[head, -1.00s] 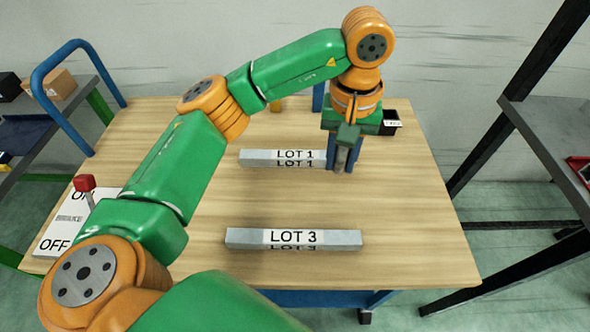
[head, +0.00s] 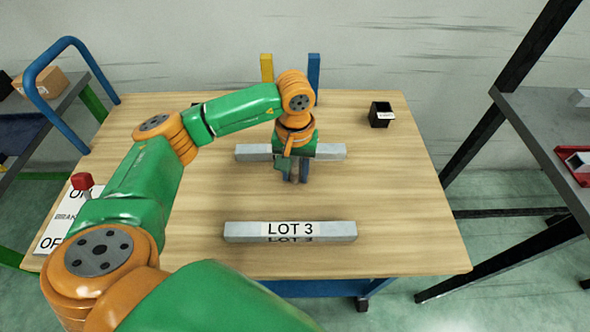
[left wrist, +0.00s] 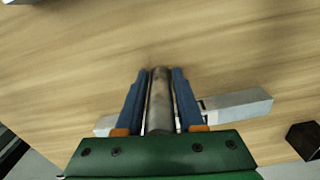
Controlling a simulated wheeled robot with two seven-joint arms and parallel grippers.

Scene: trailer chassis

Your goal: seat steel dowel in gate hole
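My left gripper (head: 295,178) is above the middle of the table, in front of the far grey bar, pointing down. In the left wrist view its two blue fingers (left wrist: 158,78) are shut on a round steel dowel (left wrist: 158,100), which lies along them. In the head view the dowel cannot be told apart from the fingers. No gate hole can be made out in either view. My right gripper is not in view.
The far grey bar (head: 332,152) is partly hidden by my gripper. The LOT 3 bar (head: 240,232) lies nearer. A small black box (head: 380,114) stands at the back right. Yellow (head: 266,68) and blue (head: 314,72) posts rise at the back edge. A red-knobbed lever (head: 82,182) is at left.

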